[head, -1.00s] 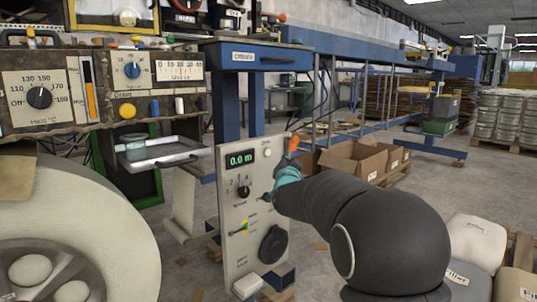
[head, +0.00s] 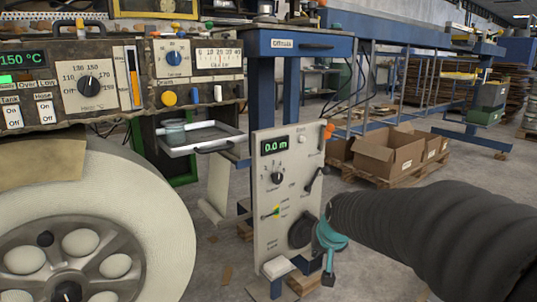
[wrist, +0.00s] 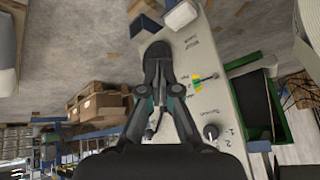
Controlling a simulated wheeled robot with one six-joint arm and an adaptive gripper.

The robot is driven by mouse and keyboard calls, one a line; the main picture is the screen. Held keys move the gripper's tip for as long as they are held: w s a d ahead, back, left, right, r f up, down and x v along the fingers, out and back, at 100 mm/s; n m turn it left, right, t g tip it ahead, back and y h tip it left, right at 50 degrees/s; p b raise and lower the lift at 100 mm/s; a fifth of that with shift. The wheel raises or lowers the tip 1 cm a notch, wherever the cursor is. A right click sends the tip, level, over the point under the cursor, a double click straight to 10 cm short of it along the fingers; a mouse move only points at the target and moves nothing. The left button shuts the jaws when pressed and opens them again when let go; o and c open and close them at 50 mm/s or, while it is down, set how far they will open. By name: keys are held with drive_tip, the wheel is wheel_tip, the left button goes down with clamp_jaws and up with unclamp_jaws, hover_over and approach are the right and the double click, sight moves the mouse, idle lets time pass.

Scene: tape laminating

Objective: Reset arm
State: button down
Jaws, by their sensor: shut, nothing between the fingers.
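My gripper (head: 329,272), teal and dark, hangs at the right edge of a pale control panel (head: 266,220), beside its large black knob (head: 301,231). The dark ribbed arm reaches it from the right. In the wrist view the fingers of my gripper (wrist: 158,50) come together at the tips and hold nothing. There they overlap the edge of the panel (wrist: 215,62); I cannot tell if they touch it. The panel display (head: 275,145) reads 0.0 m. A black lever (head: 316,179) sticks out above the gripper.
A large pale roll (head: 150,195) fills the lower left, below a console (head: 100,85) with dials and switches. A blue table (head: 300,45) stands behind the panel. Cardboard boxes (head: 390,155) lie on a pallet behind the arm. Some floor is clear behind the panel.

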drive_tip(key=s+d+r+p, duration=0.1)
drive_tip(key=s+r+p, duration=0.1)
drive_tip(key=s, duration=0.6)
drive_tip(key=s+d+r+n+p, duration=0.1)
drive_tip(key=s+r+p, duration=0.2)
drive_tip(key=s, duration=0.6)
drive_tip(key=s+d+r+g+h+p, duration=0.1)
drive_tip(key=s+r+p, duration=0.1)
drive_tip(key=s+r, duration=0.4)
drive_tip(key=s, duration=0.2)
drive_tip(key=shift+s+d+p, duration=0.15)
drive_tip(key=shift+s+p, duration=0.15)
drive_tip(key=shift+s, duration=0.1)
